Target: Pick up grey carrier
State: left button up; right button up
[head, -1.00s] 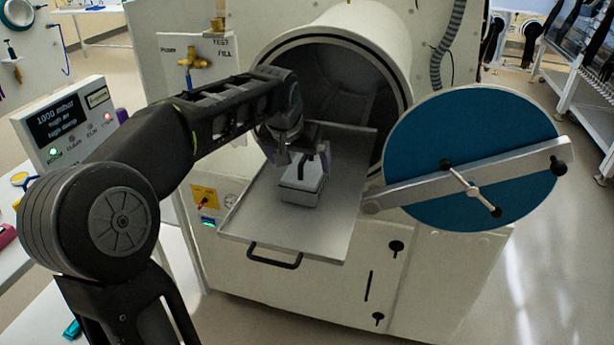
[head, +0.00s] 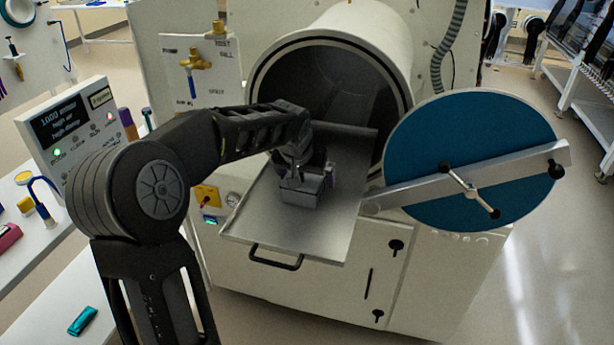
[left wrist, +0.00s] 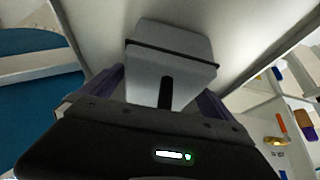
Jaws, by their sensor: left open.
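The grey carrier (head: 301,192) is a small box standing on the pulled-out metal tray (head: 268,222) in front of the round chamber opening. In the left wrist view the carrier (left wrist: 172,60) has a dark band across it and a dark upright piece between my fingers. My left gripper (head: 306,177) is over the carrier with its fingers down around its top. In the left wrist view my left gripper (left wrist: 165,92) has its two purple-grey fingers apart, one on each side of the carrier. Whether they touch it cannot be told. My right gripper is not in view.
The blue round door (head: 440,130) stands swung open to the right of the tray, its bar crossing beside the tray edge. The chamber mouth (head: 262,82) is behind. A side table (head: 40,265) with small items is at the left.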

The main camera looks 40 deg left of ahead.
pick_arm(q)
jog(key=shift+w+f, duration=0.1)
jog(key=shift+f, duration=0.15)
dwell(0.4)
jog(key=shift+r, duration=0.1)
jog(key=c, duration=1.8)
